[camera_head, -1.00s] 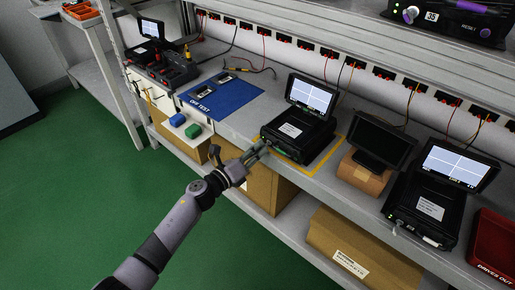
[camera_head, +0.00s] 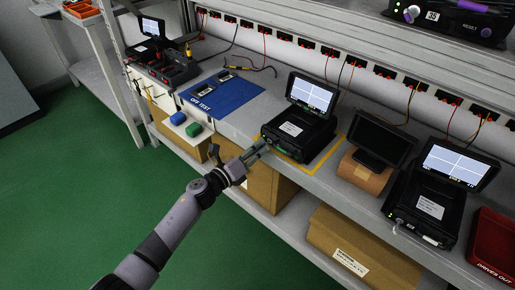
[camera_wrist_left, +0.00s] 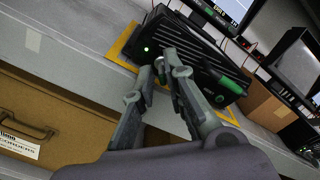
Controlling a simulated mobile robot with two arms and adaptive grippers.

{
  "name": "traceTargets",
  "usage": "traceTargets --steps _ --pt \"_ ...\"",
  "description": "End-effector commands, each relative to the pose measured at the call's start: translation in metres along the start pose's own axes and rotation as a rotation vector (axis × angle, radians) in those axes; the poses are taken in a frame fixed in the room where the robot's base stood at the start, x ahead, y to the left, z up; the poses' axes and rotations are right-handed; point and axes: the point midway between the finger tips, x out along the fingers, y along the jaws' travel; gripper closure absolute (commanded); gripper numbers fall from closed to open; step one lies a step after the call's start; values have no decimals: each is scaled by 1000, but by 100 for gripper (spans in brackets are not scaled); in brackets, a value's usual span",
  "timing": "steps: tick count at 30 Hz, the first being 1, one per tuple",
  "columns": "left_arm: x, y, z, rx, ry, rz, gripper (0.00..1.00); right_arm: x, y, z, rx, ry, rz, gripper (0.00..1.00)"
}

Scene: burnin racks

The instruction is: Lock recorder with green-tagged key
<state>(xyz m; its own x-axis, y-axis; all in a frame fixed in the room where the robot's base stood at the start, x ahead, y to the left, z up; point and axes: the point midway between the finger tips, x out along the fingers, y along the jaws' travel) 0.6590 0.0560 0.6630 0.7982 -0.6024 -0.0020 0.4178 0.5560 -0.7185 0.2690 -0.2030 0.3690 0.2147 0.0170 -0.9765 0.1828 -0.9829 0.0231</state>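A black recorder (camera_head: 300,130) with a lit tilted screen sits inside yellow floor lines on the bench. My left gripper (camera_head: 262,148) is at the near left corner of its front. In the left wrist view the fingertips (camera_wrist_left: 164,72) are close together in front of the recorder (camera_wrist_left: 195,55), near a green light. A small pale piece shows at the tips; I cannot tell whether it is held. A green piece (camera_wrist_left: 228,85) sticks out of the recorder's front, to the right of the fingers. A green piece (camera_head: 194,130) lies on a white board; no key is clearly visible. My right gripper is not in view.
A blue piece (camera_head: 178,118) lies beside the green one. A blue mat (camera_head: 235,93) is at the left. A dark monitor (camera_head: 380,140), a second recorder (camera_head: 432,205) and a red bin (camera_head: 494,245) stand to the right. Cardboard boxes (camera_head: 350,245) fill the lower shelf.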

Motion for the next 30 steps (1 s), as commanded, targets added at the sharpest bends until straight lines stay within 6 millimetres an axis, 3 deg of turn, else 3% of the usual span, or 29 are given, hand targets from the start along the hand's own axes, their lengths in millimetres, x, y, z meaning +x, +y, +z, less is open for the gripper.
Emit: traceTargets --steps 8,21,30 --pt "-11 0 0 1 0 0 88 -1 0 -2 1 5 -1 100" --pt "-97 0 -1 1 2 1 88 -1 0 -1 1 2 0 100" --pt "-120 0 0 -1 -1 0 88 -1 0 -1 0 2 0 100"
